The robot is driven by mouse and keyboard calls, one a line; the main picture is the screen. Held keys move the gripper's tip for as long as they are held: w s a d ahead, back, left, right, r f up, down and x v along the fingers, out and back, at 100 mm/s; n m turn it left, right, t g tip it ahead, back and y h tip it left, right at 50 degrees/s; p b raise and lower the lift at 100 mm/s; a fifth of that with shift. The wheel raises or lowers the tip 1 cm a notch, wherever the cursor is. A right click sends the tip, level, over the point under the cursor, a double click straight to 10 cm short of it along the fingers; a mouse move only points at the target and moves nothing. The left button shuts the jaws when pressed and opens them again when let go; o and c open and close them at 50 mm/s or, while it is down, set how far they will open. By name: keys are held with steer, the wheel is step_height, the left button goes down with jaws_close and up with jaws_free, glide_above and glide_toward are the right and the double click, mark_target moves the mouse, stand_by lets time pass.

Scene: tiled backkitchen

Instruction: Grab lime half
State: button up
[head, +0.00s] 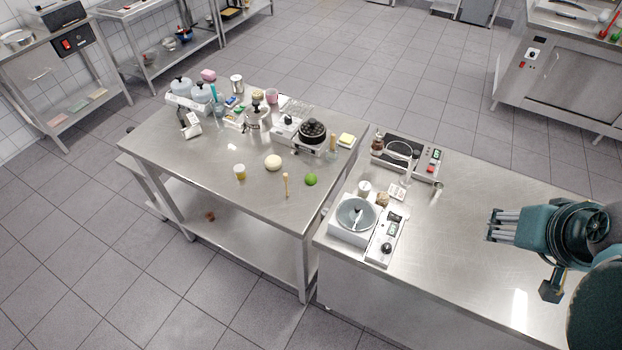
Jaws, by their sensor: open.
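The lime half (311,179) is a small bright green round thing near the front right edge of the left steel table (205,165). It is too small to tell which way its cut face lies. My gripper (503,226) is at the far right, above the right steel counter (470,265). It is open, well apart from the lime, with the gap between the tables and the scale between them in the picture. Nothing shows between its fingers.

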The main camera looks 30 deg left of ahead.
steer(key=w+a+n+g, duration=0.2)
steer(key=w+a+n, duration=0.4)
steer(key=w+a, duration=0.55)
steer(key=n+g, duration=0.5)
steer(key=n, duration=0.8)
glide_above(310, 175)
steer(key=f, duration=2.2)
steer(key=shift+d+f+p, duration=0.25)
steer(key=shift+f+p, duration=0.05)
steer(key=shift+s+a+f, duration=0.1)
steer(key=shift+a+f, duration=0.15)
steer(key=shift+a, duration=0.05)
steer(key=shift+f, duration=1.25)
steer(key=shift+d+f, duration=0.1)
steer(key=shift+f, duration=0.05)
